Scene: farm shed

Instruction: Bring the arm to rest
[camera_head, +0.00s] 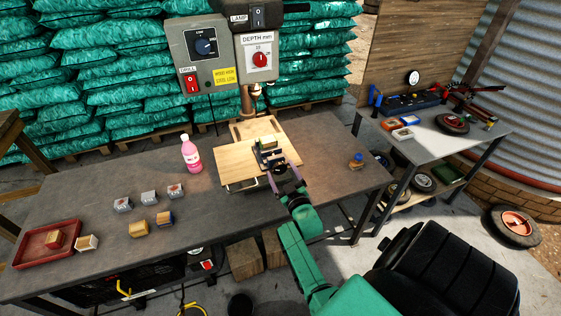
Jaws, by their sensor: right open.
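My right gripper (272,168) is over the wooden board (235,162) at the drill press, with its green arm (305,245) reaching up from the lower right. Its fingers are open and point away toward the vise area. A small light wooden block (268,142) sits just beyond the fingers, under the drill column; whether the fingers touch it I cannot tell. The drill press control boxes (205,55) stand above and behind the board. My left gripper is not in view.
On the bench stand a pink bottle (191,153), several grey and wooden blocks (138,228), a red tray (47,262) with a block, and a small blue-orange item (356,161). A second table (470,140) with tools stands right. The bench front middle is clear.

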